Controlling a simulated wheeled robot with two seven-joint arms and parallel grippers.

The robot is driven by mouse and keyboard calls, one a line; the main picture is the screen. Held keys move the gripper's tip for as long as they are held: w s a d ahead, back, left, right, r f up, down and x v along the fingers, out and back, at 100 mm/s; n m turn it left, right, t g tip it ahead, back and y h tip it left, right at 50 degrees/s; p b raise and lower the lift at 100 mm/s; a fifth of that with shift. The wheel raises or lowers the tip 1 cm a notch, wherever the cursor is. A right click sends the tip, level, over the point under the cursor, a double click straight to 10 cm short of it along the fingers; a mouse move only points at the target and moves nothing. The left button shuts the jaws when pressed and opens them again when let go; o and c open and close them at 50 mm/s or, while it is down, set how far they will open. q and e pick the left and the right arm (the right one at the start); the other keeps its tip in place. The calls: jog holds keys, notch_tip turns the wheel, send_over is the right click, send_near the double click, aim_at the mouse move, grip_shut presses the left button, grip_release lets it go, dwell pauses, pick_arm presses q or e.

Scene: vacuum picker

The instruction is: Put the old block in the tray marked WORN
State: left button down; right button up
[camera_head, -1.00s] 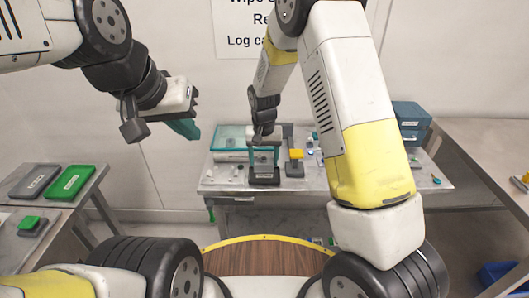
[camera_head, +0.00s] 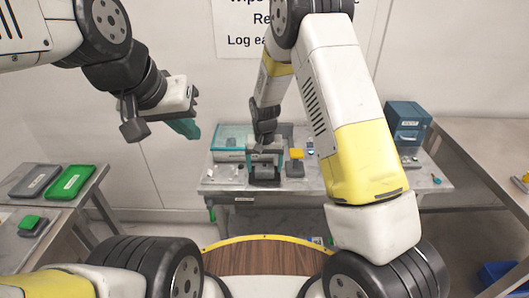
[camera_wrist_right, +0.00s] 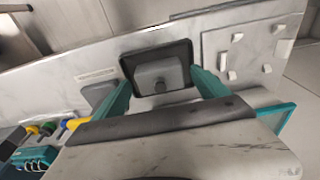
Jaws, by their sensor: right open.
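A grey block (camera_wrist_right: 160,75) sits in a dark square holder (camera_wrist_right: 187,48) on the back table. My right gripper (camera_wrist_right: 162,92) is open, its teal fingers apart on either side of the block and holder; I cannot tell whether they touch. In the head view my right gripper (camera_head: 264,160) is low over the holder, which it partly hides. My left gripper (camera_head: 186,128) hangs in the air at upper left; its finger gap is not clear. A grey tray (camera_head: 35,180) and a green tray (camera_head: 70,182) with unreadable labels lie on the left table.
A dark stand with a green block (camera_head: 31,222) is on the nearer left table. A yellow-topped post (camera_head: 296,155) stands right beside my right gripper. A teal-edged clear case (camera_head: 230,138) is behind it, and a blue box (camera_head: 407,122) stands at the table's right.

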notch_tip(320, 180, up, 12)
jog(key=s, duration=0.2)
notch_tip(320, 180, up, 7)
jog(key=y, duration=0.1)
send_over(265, 171)
jog(key=s+d, duration=0.3)
jog(key=d, duration=0.1)
jog(key=s+d+r+t, duration=0.1)
jog(key=s+d+r, duration=0.2)
jog(key=s, duration=0.4)
jog(key=s+d+r+t, duration=0.2)
jog(key=s+d+r, duration=0.1)
jog(key=s+r, duration=0.2)
jog(key=s+d+r+t+y, duration=0.1)
jog(key=s+d+r, duration=0.3)
jog(key=s, duration=0.5)
jog(key=shift+s+r+n+t, duration=0.3)
jog(key=shift+s+t, duration=0.1)
